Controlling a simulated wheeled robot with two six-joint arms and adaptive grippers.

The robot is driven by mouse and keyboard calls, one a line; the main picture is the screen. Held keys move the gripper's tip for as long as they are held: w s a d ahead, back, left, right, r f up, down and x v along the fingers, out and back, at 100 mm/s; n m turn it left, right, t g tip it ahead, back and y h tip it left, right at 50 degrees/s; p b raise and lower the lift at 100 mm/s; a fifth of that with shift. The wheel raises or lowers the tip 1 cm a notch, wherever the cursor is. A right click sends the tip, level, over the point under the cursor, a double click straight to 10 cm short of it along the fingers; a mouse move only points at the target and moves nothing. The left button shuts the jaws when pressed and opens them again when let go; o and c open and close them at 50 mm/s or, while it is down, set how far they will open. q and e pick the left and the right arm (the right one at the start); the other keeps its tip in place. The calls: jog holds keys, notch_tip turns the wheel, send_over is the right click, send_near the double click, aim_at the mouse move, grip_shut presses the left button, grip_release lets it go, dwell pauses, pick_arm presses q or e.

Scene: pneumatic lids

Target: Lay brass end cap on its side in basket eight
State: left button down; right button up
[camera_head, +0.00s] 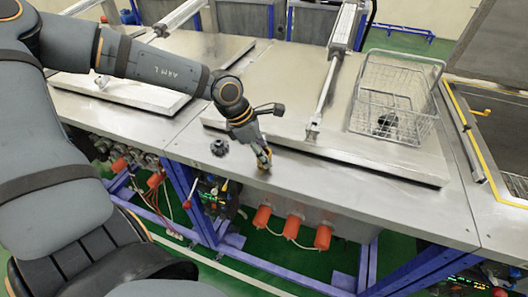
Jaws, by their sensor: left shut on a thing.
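My left gripper (264,157) points down just above the front edge of the steel bench. It is shut on a small brass-coloured piece (264,165), which looks like the brass end cap; the fingers hide much of it. A wire basket (398,84) stands on the raised steel lid to the right of my left gripper, with a dark part (387,124) inside it. No number is readable on the basket. My right gripper is not in view.
A dark knobbed part (219,147) sits on the bench just left of my left gripper. A pneumatic cylinder (328,85) rises from the lid (270,90) between gripper and basket. An open hatch with a yellow edge (470,135) lies at the right.

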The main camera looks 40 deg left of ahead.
pick_arm(q)
jog(key=shift+s, duration=0.1)
jog(key=shift+d+f+b, duration=0.1)
jog(key=shift+f+b, duration=0.05)
jog(key=shift+b, duration=0.15)
jog(key=c, duration=0.9)
grip_release()
jog(key=shift+o, duration=0.2)
